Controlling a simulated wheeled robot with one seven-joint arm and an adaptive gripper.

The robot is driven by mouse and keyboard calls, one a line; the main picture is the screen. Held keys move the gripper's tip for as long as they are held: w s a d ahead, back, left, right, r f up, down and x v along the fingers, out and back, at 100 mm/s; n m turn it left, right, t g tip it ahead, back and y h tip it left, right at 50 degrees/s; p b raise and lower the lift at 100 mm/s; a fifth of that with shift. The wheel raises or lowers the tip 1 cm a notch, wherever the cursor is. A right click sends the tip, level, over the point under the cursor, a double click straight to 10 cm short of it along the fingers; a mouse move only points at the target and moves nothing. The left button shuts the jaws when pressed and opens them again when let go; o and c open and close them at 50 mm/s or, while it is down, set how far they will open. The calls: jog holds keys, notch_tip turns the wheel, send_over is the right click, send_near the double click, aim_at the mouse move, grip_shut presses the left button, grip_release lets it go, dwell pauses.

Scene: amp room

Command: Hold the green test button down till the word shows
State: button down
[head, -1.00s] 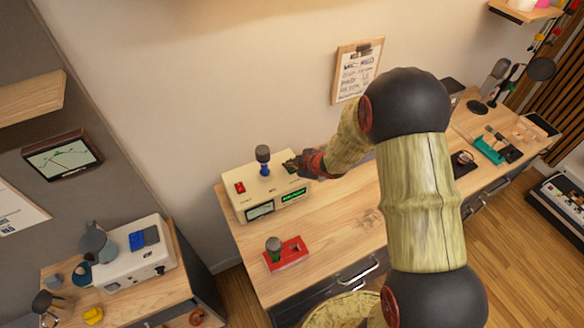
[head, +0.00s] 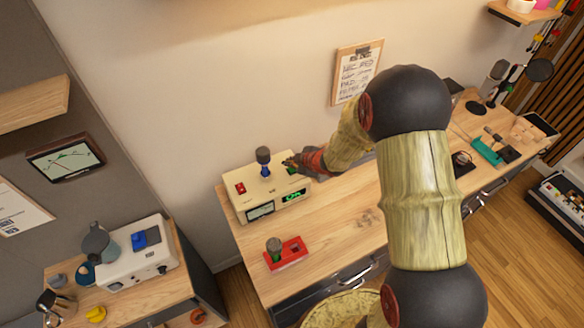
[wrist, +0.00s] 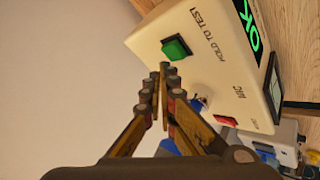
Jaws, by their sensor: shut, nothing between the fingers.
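The cream tester box (head: 240,202) stands on the desk against the wall. Its green button (wrist: 176,47), marked HOLD TO TEST, shows in full in the wrist view. My gripper (wrist: 165,68) is shut and empty, with its fingertips just short of the button in that picture. They appear clear of it, though the exact gap is hard to judge. The green display (wrist: 249,25) reads OK in the wrist view, and it is also lit in the head view (head: 293,196). A dark-topped blue tube (head: 264,163) stands upright in the box top.
A red switch (head: 240,188) is on the box's left side. A red holder (head: 293,250) with a dark-topped green piece (head: 274,249) stands in front. A clipboard (head: 357,72) hangs on the wall behind.

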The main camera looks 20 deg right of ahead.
aim_at(291, 170)
notch_tip(291, 170, up, 5)
jog(key=p, duration=0.4)
jog(key=shift+r+p, duration=0.1)
jog(key=shift+p, duration=0.25)
dwell(0.3)
